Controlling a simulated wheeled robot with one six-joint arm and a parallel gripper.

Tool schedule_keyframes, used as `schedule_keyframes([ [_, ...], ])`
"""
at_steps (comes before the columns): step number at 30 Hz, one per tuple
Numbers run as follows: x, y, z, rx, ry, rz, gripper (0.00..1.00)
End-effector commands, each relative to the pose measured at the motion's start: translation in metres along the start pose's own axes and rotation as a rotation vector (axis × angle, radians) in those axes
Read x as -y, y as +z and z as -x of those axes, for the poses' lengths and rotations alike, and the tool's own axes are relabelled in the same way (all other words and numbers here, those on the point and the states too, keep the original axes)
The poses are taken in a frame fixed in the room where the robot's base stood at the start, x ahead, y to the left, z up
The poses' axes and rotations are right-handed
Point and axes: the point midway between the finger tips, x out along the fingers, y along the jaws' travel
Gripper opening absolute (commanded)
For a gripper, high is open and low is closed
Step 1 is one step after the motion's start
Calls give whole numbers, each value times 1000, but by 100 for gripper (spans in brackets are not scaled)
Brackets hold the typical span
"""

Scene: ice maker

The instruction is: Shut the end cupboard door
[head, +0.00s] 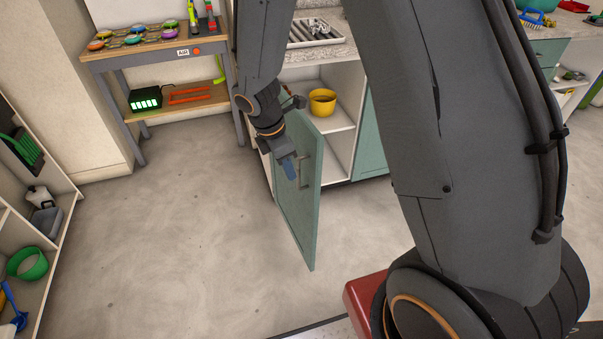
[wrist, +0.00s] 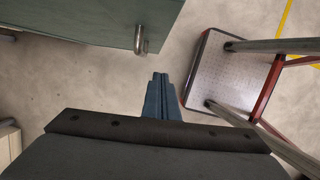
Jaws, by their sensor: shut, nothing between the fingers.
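The end cupboard door (head: 298,205) is green and stands wide open, swung out from the counter's left end. A metal bar handle (head: 305,171) is on its face. My gripper (head: 289,172) is shut and empty, with its blue fingers in front of the door's outer face near the handle. The open cupboard (head: 340,130) shows shelves and a yellow pot (head: 322,102).
A workbench (head: 150,50) stands at the back left, and a shelf unit (head: 40,220) with a green bowl (head: 27,263) at the left. A red-framed step (wrist: 222,75) stands on the floor right of my fingers in the wrist view. The floor left of the door is clear.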

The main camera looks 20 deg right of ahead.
Motion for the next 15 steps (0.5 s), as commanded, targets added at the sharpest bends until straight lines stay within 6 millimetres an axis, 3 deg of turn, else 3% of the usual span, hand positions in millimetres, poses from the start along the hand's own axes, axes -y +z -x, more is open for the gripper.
schedule_keyframes([
  [12,1,0,-79,-1,-4,-2,0],
  [15,1,6,-92,-2,-2,-8,0],
])
